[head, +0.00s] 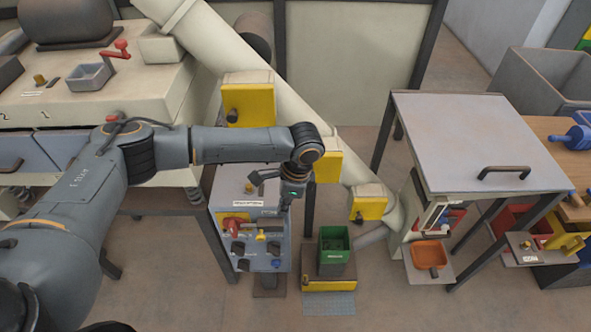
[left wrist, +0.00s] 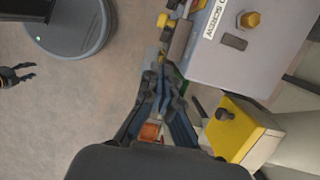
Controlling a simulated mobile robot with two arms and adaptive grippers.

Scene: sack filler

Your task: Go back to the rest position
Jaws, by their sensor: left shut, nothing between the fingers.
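My left gripper (head: 284,207) hangs from the bent wrist in the middle of the head view, pointing down in front of the control box (head: 223,190). In the left wrist view the fingers of my left gripper (left wrist: 160,88) are together with nothing between them. From above I cannot tell how far they are from the box; no contact is clear. My right gripper (left wrist: 24,74) shows small at the left edge of the left wrist view, over the floor, with its fingers apart and empty. It is outside the head view.
A green bin (head: 334,262) stands on a yellow-fronted base right of the control box. A sloping cream pipe (head: 235,57) with yellow boxes runs behind my arm. A grey-topped table (head: 470,135) and an orange tray (head: 429,254) are at right.

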